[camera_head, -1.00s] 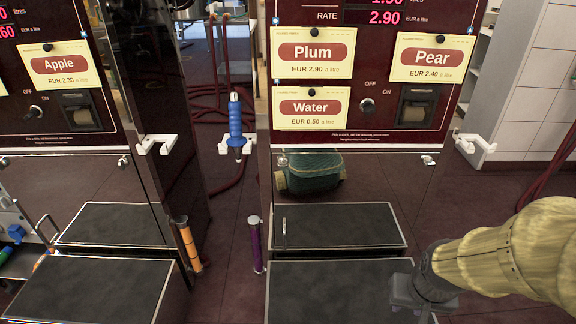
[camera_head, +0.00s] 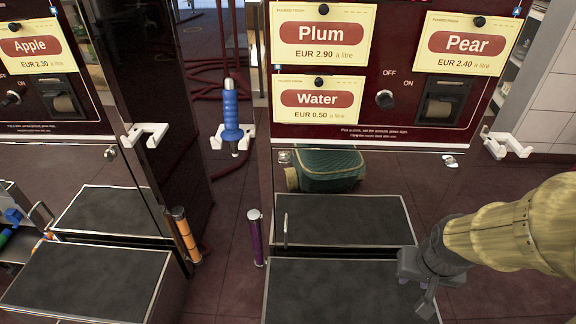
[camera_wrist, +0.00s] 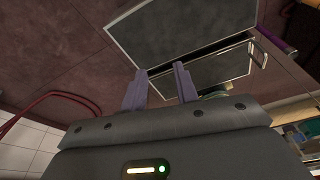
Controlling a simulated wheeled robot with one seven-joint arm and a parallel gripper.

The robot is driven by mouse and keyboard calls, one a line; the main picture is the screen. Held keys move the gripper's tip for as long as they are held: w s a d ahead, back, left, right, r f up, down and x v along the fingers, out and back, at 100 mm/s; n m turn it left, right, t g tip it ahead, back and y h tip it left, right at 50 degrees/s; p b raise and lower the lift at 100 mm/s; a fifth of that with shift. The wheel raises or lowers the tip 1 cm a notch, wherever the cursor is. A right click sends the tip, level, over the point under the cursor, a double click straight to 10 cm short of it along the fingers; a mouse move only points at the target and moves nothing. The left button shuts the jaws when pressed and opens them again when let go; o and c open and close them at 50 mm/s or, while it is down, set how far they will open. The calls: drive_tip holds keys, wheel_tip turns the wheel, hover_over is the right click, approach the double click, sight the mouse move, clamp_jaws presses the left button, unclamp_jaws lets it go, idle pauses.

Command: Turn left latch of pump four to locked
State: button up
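The right-hand pump with the Plum, Water and Pear cards has a shiny lower panel (camera_head: 400,180); no pump number is visible. A small metal latch (camera_head: 284,157) sits at the panel's upper left corner, and another latch (camera_head: 450,161) at its upper right. Both are too small to tell locked from unlocked. My gripper (camera_head: 425,300) is low in front of the pump, right of the dark platform and well away from the left latch. In the wrist view its two fingers (camera_wrist: 160,88) are apart with nothing between them. No latch can be made out there.
A dark platform (camera_head: 340,290) juts out below the panel. A blue nozzle (camera_head: 231,115) hangs in a white holder. Another white holder (camera_head: 507,143) projects at the right.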

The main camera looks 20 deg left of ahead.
drive_tip(key=w+a+f+t+y+p, duration=0.2)
drive_tip(key=w+a+y+p, duration=0.1)
drive_tip(key=w+a+p, duration=0.3)
drive_tip(key=w+a+f+t+y+p, duration=0.2)
drive_tip(key=w+a+p, duration=0.15)
drive_tip(key=a, duration=0.45)
drive_tip(key=s+a+r+m+t+y+p, duration=0.3)
drive_tip(key=a+r+m+t+y+p, duration=0.2)
drive_tip(key=a+r+m+t+p, duration=0.3)
drive_tip(key=r+m+p, duration=0.1)
drive_tip(key=m+p, duration=0.1)
drive_tip(key=shift+s+a+m+y, duration=0.2)
drive_tip(key=shift+s+m+y, duration=0.1)
drive_tip(key=shift+m, duration=0.1)
drive_tip(key=shift+w+a, duration=0.1)
